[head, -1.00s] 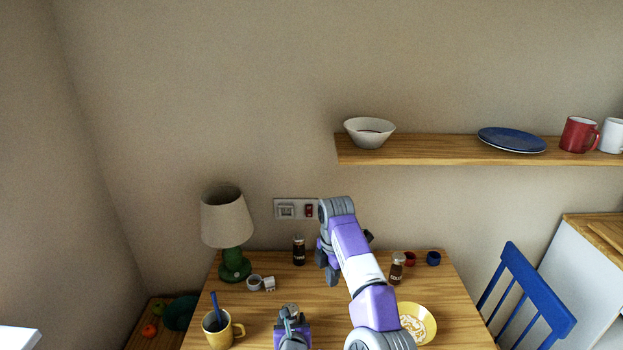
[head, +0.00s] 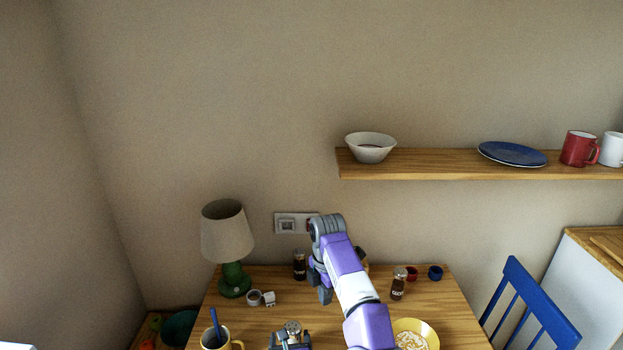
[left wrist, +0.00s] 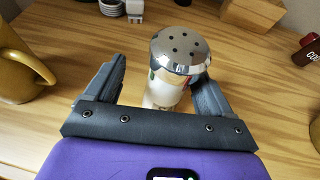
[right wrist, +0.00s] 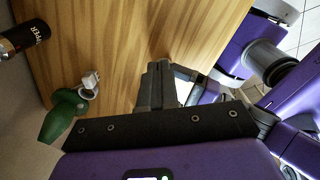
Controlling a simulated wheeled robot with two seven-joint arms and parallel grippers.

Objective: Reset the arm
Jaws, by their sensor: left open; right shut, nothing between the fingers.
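My left gripper (head: 291,338) is at the bottom of the head view, low over the wooden table. In the left wrist view, its two fingers (left wrist: 160,92) stand apart on either side of a shaker (left wrist: 178,62) with a silver, holed cap. The shaker stands upright on the table; its lower part is hidden behind the gripper. My right gripper (head: 322,290) hangs above the back of the table, in front of the wall socket plate (head: 288,223), covering part of its right end. In the right wrist view, its fingers (right wrist: 158,82) are together and empty.
A green lamp (head: 233,280), a white plug-like block (head: 269,298) and a dark jar (head: 300,265) stand left of my right gripper. A yellow mug (head: 222,340) is front left. A brown jar (head: 398,284) and yellow bowl (head: 415,335) are right. A shelf (head: 450,165) is above.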

